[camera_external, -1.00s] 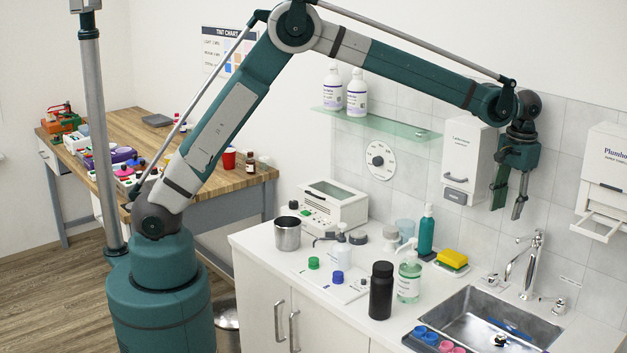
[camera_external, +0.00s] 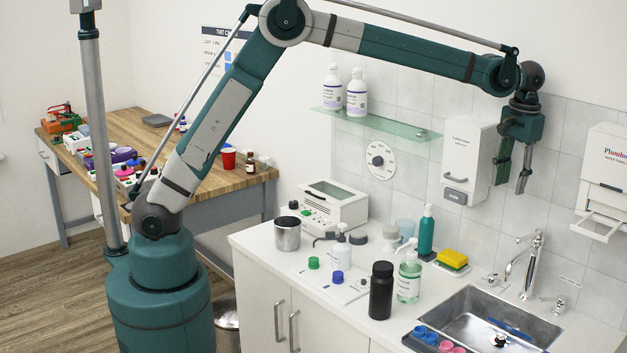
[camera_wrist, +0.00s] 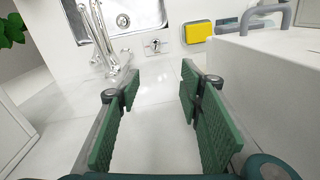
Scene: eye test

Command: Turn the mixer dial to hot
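A small chrome knob on a pale plate, which may be the mixer dial, sits on the counter just left of the faucet (camera_external: 525,265) in the external view. It shows in the wrist view as a small marked plate with a knob (camera_wrist: 156,46), between faucet and yellow sponge; its setting is too small to read. A round white dial (camera_external: 380,160) with a dark centre is on the tiled wall; its marks are unreadable. My gripper (camera_external: 511,187) hangs high above the counter near the wall, apart from both. In the wrist view its fingers (camera_wrist: 160,82) are wide apart and empty.
The sink (camera_external: 480,325) lies in front of the faucet. A wall dispenser (camera_external: 467,160) is close left of my gripper, and a towel box (camera_external: 610,170) is to its right. The yellow sponge (camera_external: 453,257) and several bottles stand left of the sink.

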